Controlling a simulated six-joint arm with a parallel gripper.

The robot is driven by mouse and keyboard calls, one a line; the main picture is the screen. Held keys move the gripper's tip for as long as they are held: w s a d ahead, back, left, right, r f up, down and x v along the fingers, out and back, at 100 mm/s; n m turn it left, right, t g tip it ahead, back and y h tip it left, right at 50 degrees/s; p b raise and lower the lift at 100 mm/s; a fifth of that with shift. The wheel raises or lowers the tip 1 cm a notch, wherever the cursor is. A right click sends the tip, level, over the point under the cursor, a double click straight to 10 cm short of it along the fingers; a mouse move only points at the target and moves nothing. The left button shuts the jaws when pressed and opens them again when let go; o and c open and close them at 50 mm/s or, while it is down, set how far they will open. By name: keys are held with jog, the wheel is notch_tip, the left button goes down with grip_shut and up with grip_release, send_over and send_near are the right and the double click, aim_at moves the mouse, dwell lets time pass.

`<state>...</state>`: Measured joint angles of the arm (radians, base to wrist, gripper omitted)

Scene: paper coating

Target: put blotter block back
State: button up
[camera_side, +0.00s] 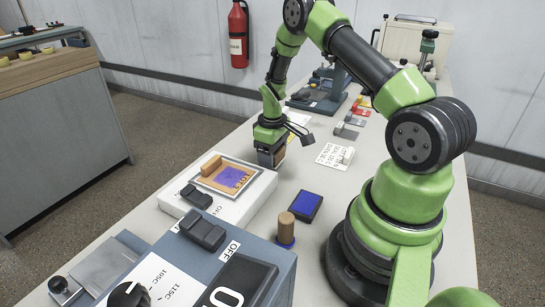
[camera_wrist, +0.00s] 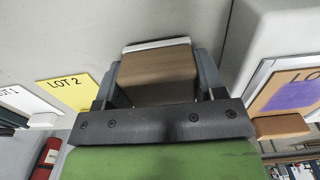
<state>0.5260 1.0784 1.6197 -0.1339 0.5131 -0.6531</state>
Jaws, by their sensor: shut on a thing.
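The blotter block (camera_wrist: 158,72) is a brown wooden block with a white layer along its far edge in the wrist view. My gripper (camera_wrist: 157,85) is shut on it, with one grey finger on each side. I cannot tell whether the block touches the table.
The white bed (camera_side: 256,198) carries an orange sheet with a purple patch. A yellow LOT 2 card (camera_wrist: 68,92) lies left of the block. A blue pad (camera_side: 305,204) and a wooden-handled stamp (camera_side: 286,228) stand nearer. A printed white card (camera_side: 329,158) lies right.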

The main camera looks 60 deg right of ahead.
jog(key=shift+f, duration=0.45)
jog(key=o, duration=1)
jog(key=shift+f, duration=0.15)
jog(key=shift+c, duration=0.2)
